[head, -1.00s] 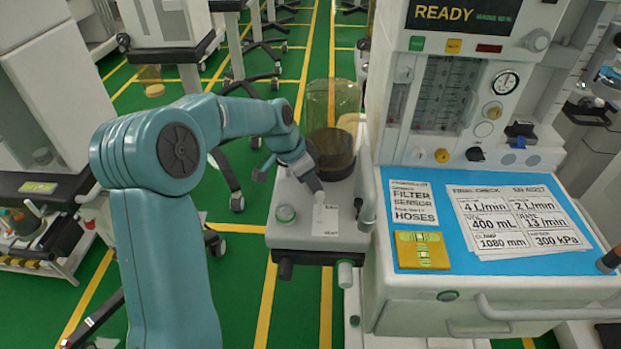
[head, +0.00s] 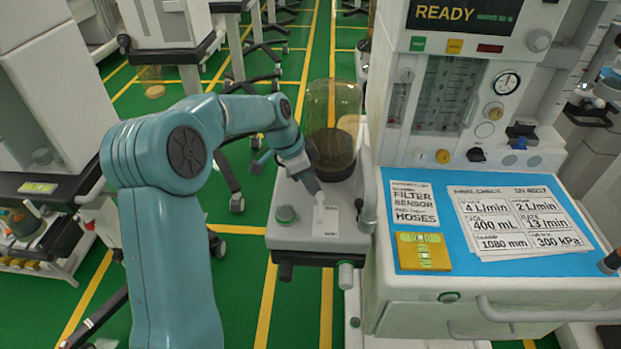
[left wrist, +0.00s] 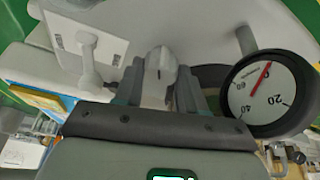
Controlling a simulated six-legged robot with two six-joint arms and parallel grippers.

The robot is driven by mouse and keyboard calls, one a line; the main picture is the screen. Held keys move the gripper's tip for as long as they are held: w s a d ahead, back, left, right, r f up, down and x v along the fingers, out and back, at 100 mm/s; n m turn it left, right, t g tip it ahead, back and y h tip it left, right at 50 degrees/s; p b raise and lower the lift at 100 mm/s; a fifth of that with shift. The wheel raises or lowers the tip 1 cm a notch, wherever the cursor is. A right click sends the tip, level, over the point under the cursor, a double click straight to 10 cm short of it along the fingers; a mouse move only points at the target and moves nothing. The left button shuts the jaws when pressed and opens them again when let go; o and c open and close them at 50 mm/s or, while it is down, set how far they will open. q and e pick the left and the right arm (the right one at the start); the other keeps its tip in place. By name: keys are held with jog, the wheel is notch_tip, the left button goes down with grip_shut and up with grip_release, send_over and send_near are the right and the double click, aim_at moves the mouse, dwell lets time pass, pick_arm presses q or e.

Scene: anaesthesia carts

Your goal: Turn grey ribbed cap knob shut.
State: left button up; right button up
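My left gripper (head: 314,188) reaches down over the top of the grey-white side unit, beside the clear canister. In the left wrist view its two dark fingers (left wrist: 161,92) stand apart, with a pale grey rounded part (left wrist: 160,64) between or just beyond them. I cannot make out ribs on that part or tell whether the fingers touch it. A grey knob (head: 346,274) with a ribbed-looking side sticks out of the unit's front, clear of the gripper. I cannot tell which is the cap knob. My right gripper is not in view.
A white label plate (head: 326,226) lies in front of the gripper; a plate with a lever (left wrist: 87,48) shows in the wrist view. A round gauge (left wrist: 268,92) is close right of the fingers. The canister (head: 331,125) and a grey post (head: 369,190) stand nearby.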

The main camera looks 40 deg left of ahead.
pick_arm(q)
jog(key=o, duration=0.4)
jog(key=p+v, duration=0.1)
jog(key=v, duration=1.5)
jog(key=shift+r+p, duration=0.25)
jog(key=shift+p, duration=0.15)
